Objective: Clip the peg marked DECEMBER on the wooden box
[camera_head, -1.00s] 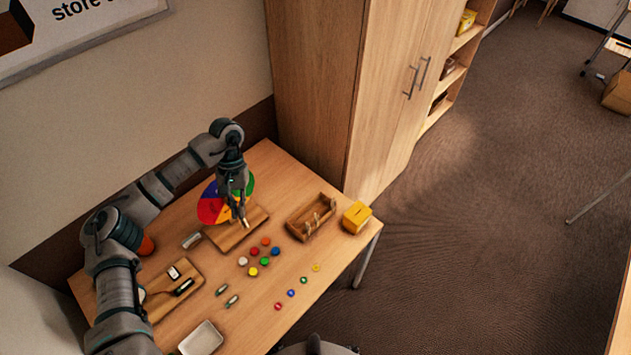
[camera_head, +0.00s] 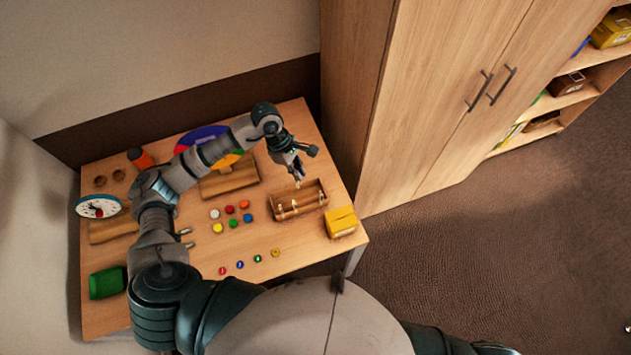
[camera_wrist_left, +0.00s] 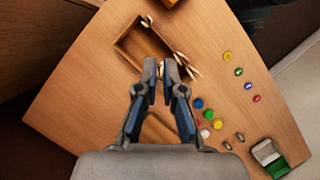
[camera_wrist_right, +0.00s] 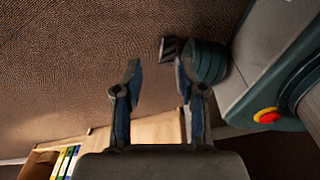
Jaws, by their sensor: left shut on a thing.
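The wooden box (camera_head: 318,189) is an open tray at the right of the table, with several pale pegs along its near side; it also shows in the left wrist view (camera_wrist_left: 122,44). My left gripper (camera_head: 298,172) is just above the box's far side. It is shut on a small pale peg (camera_head: 299,182), which points down towards the box. In the left wrist view the peg (camera_wrist_left: 161,70) shows between the fingertips; its marking is not readable. My right gripper (camera_wrist_right: 158,80) is open and empty, away from the table, over the floor.
A yellow box (camera_head: 341,222) stands right of the wooden box. Coloured discs (camera_head: 230,209) and small tokens (camera_head: 240,265) lie in front. A colour wheel on a wooden stand (camera_head: 230,178) is to the left. A tall cupboard (camera_head: 430,90) rises just beyond the table's right edge.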

